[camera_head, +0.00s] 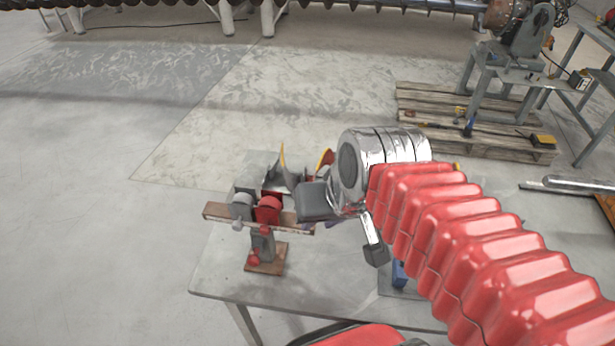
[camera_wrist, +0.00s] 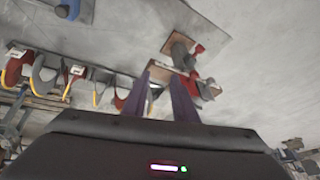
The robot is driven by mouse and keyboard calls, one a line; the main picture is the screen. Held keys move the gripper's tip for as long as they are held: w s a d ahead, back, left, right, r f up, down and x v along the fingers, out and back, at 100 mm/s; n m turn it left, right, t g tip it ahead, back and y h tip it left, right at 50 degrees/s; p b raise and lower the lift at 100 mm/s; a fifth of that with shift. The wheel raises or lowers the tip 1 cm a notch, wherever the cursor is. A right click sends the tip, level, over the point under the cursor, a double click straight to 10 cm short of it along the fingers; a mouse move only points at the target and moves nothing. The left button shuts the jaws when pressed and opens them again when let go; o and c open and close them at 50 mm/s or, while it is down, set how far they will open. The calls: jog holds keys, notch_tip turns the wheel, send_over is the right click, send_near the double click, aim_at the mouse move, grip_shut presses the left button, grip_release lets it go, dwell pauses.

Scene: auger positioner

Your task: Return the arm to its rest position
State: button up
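My red ribbed arm (camera_head: 460,245) reaches in from the lower right of the head view and ends in a shiny metal wrist above the table (camera_head: 222,285). My gripper (camera_wrist: 164,78) shows in the wrist view as two dark purple fingers standing apart. It looks open, and I see nothing clearly held. In the head view the wrist hides most of the fingers. Just left of the wrist stands a red and grey clamp-like device (camera_head: 267,210) on a brown base. It also shows beyond the fingertips in the wrist view (camera_wrist: 182,55). I cannot tell the exact gap.
Yellow-edged auger parts (camera_head: 282,172) are beside the wrist; several line the left of the wrist view (camera_wrist: 45,75). A wooden pallet (camera_head: 430,100) and a metal bench (camera_head: 510,70) stand at the back right. A long auger (camera_head: 130,15) crosses the back. The left floor is clear.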

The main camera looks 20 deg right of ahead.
jog(key=shift+s+d+r+n+t+h, duration=0.15)
jog(key=shift+r+n+h, duration=0.1)
jog(key=shift+r+n, duration=0.25)
jog(key=shift+w+d+r+n+t+h, duration=0.15)
jog(key=shift+r+n+h, duration=0.1)
jog(key=shift+r+n, duration=0.2)
jog(key=shift+s, duration=0.15)
dwell(0.6)
